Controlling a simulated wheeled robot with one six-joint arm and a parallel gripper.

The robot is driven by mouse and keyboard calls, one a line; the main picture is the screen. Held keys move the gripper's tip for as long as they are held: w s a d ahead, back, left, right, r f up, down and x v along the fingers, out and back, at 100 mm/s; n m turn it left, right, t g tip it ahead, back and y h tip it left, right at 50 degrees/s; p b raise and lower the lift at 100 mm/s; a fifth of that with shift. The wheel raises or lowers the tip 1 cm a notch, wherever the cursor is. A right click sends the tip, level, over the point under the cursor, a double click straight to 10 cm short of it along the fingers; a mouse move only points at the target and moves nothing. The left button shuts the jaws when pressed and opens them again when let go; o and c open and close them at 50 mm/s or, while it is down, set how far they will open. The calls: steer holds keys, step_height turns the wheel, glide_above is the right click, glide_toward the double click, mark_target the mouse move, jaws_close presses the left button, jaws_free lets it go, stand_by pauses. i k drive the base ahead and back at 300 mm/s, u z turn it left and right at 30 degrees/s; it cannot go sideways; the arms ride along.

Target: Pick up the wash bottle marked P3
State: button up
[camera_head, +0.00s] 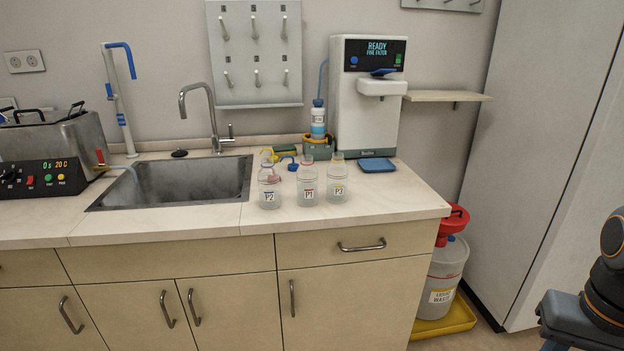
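The wash bottle marked P3 (337,183) stands upright on the counter, the rightmost of three similar clear bottles with labels. Its label has a yellow band. The bottle marked P1 (307,185) with a red band stands just left of it, and the bottle marked P2 (268,188) with a blue band stands farther left, beside the sink. My gripper is not in view; only a dark part of my own body shows at the lower right edge, well apart from the counter.
Behind the bottles are a white dispenser (367,105) reading READY, a small blue-capped bottle (318,119) and a blue pad (376,165). A sink (172,184) with a faucet (205,112) lies left. The counter's front right is clear. A liquid waste container (443,275) stands on the floor.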

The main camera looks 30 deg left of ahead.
mark_target(337, 170)
steer(key=u, duration=0.75)
steer(key=i, duration=0.9)
steer(key=u, duration=0.8)
